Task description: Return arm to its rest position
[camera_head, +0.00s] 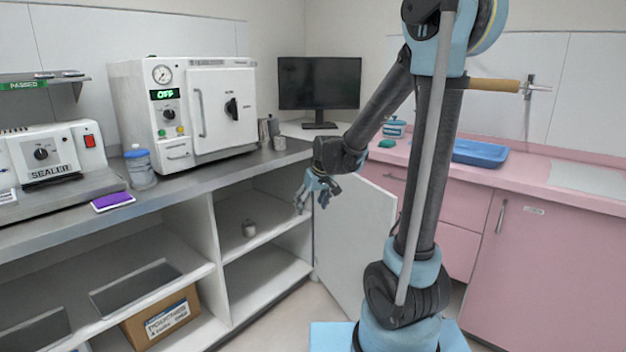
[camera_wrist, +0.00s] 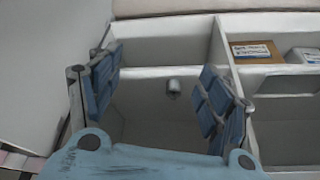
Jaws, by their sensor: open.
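My gripper (camera_head: 316,192) hangs at the end of my bent arm in the head view, in front of the open lower cabinet. It points down toward the shelves. In the wrist view my gripper (camera_wrist: 160,100) has its two blue-padded fingers wide apart, with nothing between them. A small grey metal container (camera_head: 249,228) stands on the cabinet's upper shelf. It also shows in the wrist view, where the small grey container (camera_wrist: 173,89) appears beyond the fingers and apart from them.
An open white cabinet door (camera_head: 355,235) stands close beside my gripper. The steel counter (camera_head: 200,180) holds a white autoclave (camera_head: 183,105), a sealer (camera_head: 48,155) and a blue-lidded jar (camera_head: 140,168). A cardboard box (camera_head: 162,320) sits low left. Pink cabinets (camera_head: 550,260) stand right.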

